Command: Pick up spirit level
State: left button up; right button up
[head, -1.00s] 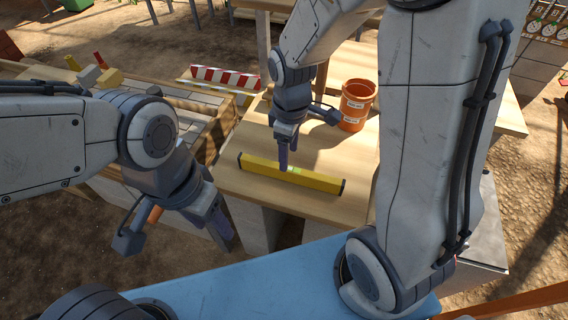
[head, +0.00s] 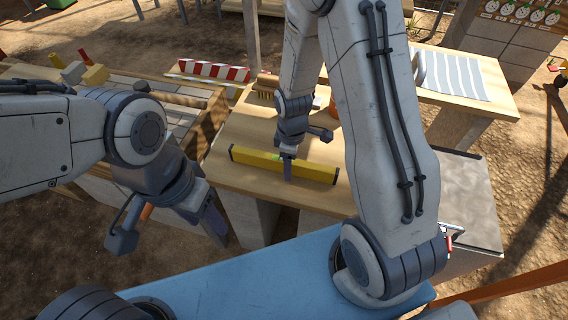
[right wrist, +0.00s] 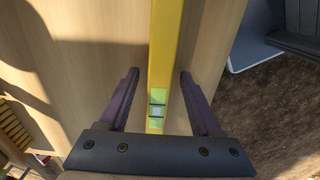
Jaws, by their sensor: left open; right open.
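The yellow spirit level (head: 310,170) with dark end caps lies on the wooden table (head: 230,130). In the right wrist view the level (right wrist: 165,60) runs between the two fingers of my right gripper (right wrist: 160,95), with its green vial near them. A gap shows on each side of it. In the head view my right gripper (head: 288,170) points down at the level's middle. It is open. My left gripper (head: 212,220) hangs left of the table, apart from the level, and is open.
A brush (head: 265,86) lies at the table's back. An orange bucket (head: 333,104) is mostly hidden behind my right arm. A red and white striped bar (head: 215,71) lies at the back left. A grey striped sheet (head: 455,75) lies on the surface at the back right.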

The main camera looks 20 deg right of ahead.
jog(key=shift+f, duration=0.15)
jog(key=shift+c, duration=0.3)
grip_shut()
